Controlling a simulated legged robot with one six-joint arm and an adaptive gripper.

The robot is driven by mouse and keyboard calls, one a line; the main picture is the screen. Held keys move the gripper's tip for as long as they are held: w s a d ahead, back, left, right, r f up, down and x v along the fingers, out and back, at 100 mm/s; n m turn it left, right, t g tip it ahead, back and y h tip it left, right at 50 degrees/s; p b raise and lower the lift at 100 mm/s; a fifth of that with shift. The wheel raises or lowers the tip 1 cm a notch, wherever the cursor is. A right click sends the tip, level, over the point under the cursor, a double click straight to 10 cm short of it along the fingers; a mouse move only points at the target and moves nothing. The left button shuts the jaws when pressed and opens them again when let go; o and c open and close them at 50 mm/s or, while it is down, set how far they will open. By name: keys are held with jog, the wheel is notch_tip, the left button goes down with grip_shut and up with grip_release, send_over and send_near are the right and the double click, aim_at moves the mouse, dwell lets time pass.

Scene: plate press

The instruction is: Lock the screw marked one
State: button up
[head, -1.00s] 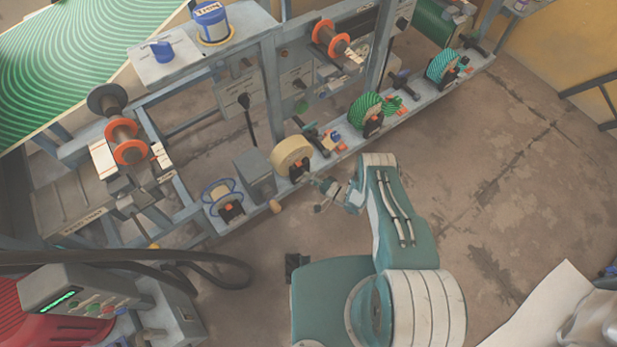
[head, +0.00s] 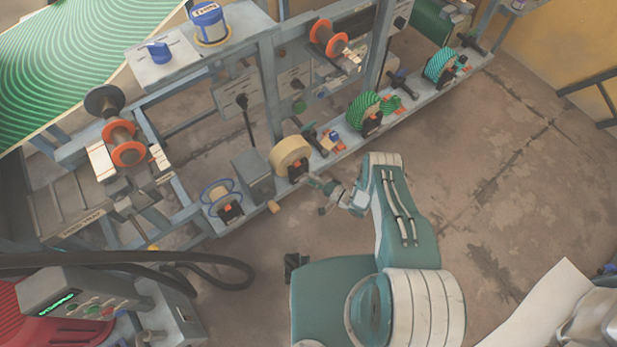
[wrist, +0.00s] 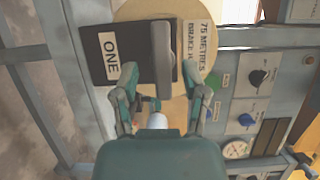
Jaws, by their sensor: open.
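In the wrist view, a black block (wrist: 98,62) carries a white label (wrist: 109,56) reading "ONE". A grey bar-shaped screw handle (wrist: 162,60) stands at its right side. My gripper (wrist: 165,84) is open, one finger on either side below the handle's lower end. I cannot tell whether either finger touches it. Behind is a cream roll (wrist: 206,30) printed "75 METRES BRAKE". In the head view, my gripper (head: 320,192) is close to the cream roll (head: 290,152) on the low rail; the "ONE" label is not readable there.
The rail (head: 345,150) also bears a green striped roll (head: 363,112), a teal roll (head: 440,64), a grey box (head: 254,175) and a blue wire reel (head: 221,197). A panel with knobs (wrist: 258,78) stands right in the wrist view. Open floor (head: 490,190) lies to the right.

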jog(key=v, duration=1)
jog(key=shift+w+d+f, duration=0.1)
